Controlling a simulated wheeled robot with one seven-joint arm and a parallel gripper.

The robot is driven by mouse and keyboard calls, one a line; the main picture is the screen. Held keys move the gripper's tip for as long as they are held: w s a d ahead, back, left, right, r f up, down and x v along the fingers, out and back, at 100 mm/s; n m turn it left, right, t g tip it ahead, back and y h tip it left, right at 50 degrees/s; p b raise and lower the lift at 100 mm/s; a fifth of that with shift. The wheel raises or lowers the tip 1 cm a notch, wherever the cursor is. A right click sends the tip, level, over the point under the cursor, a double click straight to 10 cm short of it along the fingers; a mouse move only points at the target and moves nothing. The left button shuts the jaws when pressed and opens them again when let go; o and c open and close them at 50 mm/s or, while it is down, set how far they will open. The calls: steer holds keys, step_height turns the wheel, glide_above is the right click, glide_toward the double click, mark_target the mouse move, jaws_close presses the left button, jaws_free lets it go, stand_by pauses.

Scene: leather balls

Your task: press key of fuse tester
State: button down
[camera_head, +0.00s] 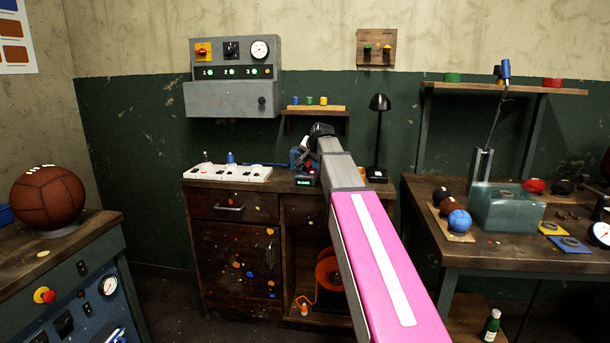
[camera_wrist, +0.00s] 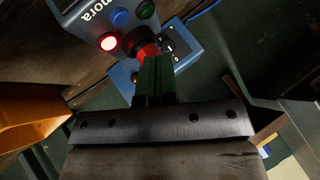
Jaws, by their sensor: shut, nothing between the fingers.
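The fuse tester, a blue box (camera_wrist: 126,70) with partly readable white lettering, is at the top of the wrist view. It has a lit red lamp (camera_wrist: 109,43), a blue button (camera_wrist: 121,17) and a green button (camera_wrist: 146,9). A red part (camera_wrist: 146,51) shows right at the tips of my gripper (camera_wrist: 153,62). My gripper is shut, with no object between its fingers. I cannot tell whether the tips touch the red part. In the head view my gripper (camera_head: 319,130) is over the cabinet top, and a blue device (camera_head: 296,157) is partly hidden behind it.
A white power strip (camera_head: 228,173) lies on the wooden cabinet (camera_head: 235,215). A black lamp (camera_head: 379,130) stands right of my arm, and a small shelf (camera_head: 316,109) hangs above. The right-hand table (camera_head: 440,186) holds balls and a glassy box (camera_head: 507,207).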

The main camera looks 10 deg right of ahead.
steer(key=shift+r, duration=1.2)
